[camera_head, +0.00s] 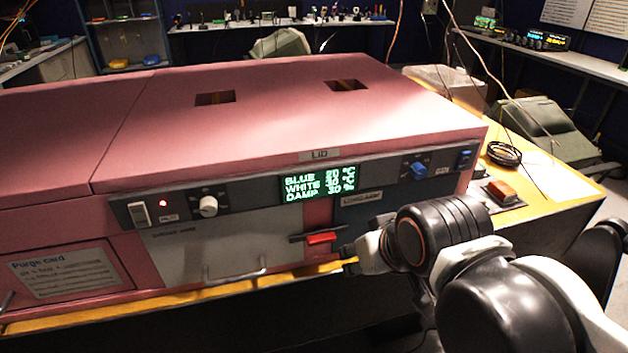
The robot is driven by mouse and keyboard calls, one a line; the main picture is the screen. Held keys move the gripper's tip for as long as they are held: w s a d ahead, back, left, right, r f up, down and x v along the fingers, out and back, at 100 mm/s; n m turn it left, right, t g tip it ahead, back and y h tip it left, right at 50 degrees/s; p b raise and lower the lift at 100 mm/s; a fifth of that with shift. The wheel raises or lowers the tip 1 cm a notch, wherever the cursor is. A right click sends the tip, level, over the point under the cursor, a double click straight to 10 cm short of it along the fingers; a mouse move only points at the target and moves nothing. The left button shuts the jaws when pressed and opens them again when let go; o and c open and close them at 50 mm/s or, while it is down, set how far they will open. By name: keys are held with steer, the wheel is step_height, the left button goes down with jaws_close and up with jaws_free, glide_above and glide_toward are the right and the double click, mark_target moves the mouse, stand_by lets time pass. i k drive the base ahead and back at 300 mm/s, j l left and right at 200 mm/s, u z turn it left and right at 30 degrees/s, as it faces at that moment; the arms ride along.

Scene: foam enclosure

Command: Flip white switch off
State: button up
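The white rocker switch (139,213) sits at the left end of the grey control strip on the pink machine's front. A small red light (163,203) beside it is lit. A white knob (208,206) is to its right. My gripper (346,259) is far to the right of the switch, in front of the machine's lower front near the red handle (321,238). The gripper is seen small and partly from behind, so its opening is unclear. I see nothing held in it. I cannot tell whether it touches the machine.
A green-lettered display (318,184) is mid-strip. A blue knob (420,170) and a blue switch (465,159) are at the right. A metal bar handle (235,275) sticks out below the white knob. An orange button box (501,192) and black cable coil (503,154) lie on the yellow bench.

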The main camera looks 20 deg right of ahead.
mark_target(139, 214)
steer(key=u, duration=1.25)
